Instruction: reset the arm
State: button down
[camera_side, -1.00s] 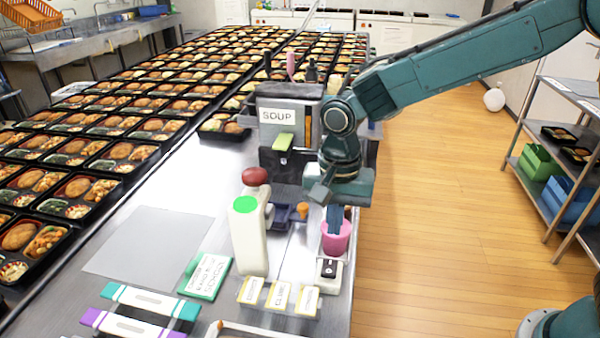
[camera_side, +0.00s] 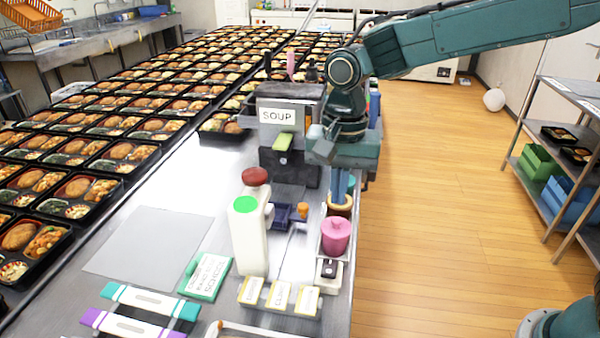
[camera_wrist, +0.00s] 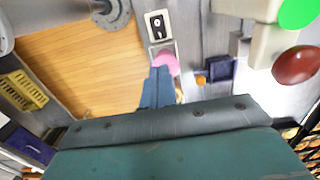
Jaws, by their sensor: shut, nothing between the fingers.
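My gripper (camera_side: 342,188) is shut and empty, pointing down at the right edge of the steel counter (camera_side: 190,185). Its blue fingertips sit together just above or at a brown, cream-rimmed round thing (camera_side: 339,206), directly behind a pink lidded pot (camera_side: 335,236); whether they touch it I cannot tell. In the wrist view the closed blue fingers (camera_wrist: 157,85) point toward the pink pot (camera_wrist: 167,63), overlapping its lower part. The round thing is mostly hidden there.
The soup machine (camera_side: 289,130) stands close behind-left of my gripper. A switch box (camera_side: 328,270) is in front. Open floor lies right.

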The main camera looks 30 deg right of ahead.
jog(key=s+d+r+n+t, duration=0.3)
jog(key=s+d, duration=0.5)
jog(key=s, duration=0.3)
jog(key=s+d+r+n+t, duration=0.2)
jog(key=s+d+r+n, duration=0.2)
jog(key=s+d, duration=0.5)
jog(key=shift+s+r+n+t, duration=0.25)
jog(key=shift+s+n+t, duration=0.15)
jog(key=shift+s+n, duration=0.6)
jog(key=c, duration=1.2)
grip_release()
jog(key=shift+w+r, duration=0.1)
jog(key=shift+w, duration=0.15)
jog(key=shift+o, duration=0.4)
jog(key=shift+w+a, duration=0.15)
jog(key=shift+w, duration=0.15)
jog(key=w+a+f+m+g, duration=0.2)
jog(key=w+a+f+m, duration=0.2)
jog(key=w+a, duration=0.5)
jog(key=w+a+f+m+g, duration=0.3)
jog(key=w+a+f+m, duration=0.2)
jog(key=w+a, duration=0.3)
jog(key=w, duration=0.3)
jog(key=shift+a+f+g, duration=0.15)
jog(key=shift+a+g, duration=0.15)
jog(key=shift+a, duration=0.05)
